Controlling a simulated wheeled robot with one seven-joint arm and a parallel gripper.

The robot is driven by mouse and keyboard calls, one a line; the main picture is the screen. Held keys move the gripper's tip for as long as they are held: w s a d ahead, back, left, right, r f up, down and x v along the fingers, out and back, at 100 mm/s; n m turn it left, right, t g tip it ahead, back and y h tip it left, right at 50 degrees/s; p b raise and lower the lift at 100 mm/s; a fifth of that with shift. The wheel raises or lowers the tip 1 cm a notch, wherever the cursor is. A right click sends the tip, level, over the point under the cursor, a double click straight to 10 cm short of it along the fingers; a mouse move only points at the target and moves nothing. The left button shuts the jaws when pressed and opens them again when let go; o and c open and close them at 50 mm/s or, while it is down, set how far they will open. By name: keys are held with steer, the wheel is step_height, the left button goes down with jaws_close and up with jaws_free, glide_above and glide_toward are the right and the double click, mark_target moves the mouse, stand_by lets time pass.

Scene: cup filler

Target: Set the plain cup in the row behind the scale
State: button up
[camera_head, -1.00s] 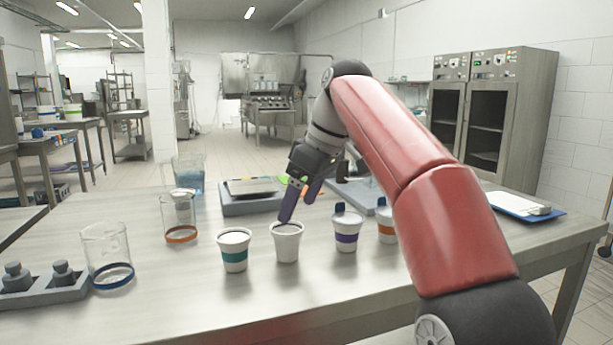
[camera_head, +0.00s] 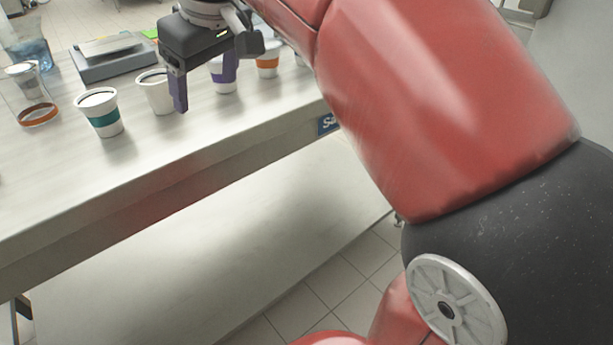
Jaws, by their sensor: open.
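The plain white cup (camera_head: 153,94) stands upright on the table, between a teal-banded cup (camera_head: 103,115) and a purple-banded cup (camera_head: 224,84). My gripper (camera_head: 204,96) is open, with its purple fingers pointing down just right of the plain cup. The near finger overlaps the cup's right edge in the picture; I cannot tell whether they touch. The gripper holds nothing. It partly covers the purple-banded cup. The dark scale (camera_head: 115,66) with a metal plate lies behind the plain cup to the left.
An orange-banded cup (camera_head: 267,68) stands at the right of the cups. The table's front edge (camera_head: 150,190) runs diagonally; the tabletop before the cups is clear.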

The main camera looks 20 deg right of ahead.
steer(key=s+d+f+m, duration=0.3)
steer(key=s+d+f, duration=0.1)
steer(key=s+f, duration=0.4)
steer(key=s+d+f+m+t+h, duration=0.1)
steer(key=s+d+f+m, duration=0.2)
steer(key=s+f, duration=0.5)
step_height(320, 180, down, 5)
steer(key=shift+d+r+m+t+h, duration=0.15)
steer(key=shift+d+m+t+h, duration=0.15)
steer(key=shift+d, duration=0.5)
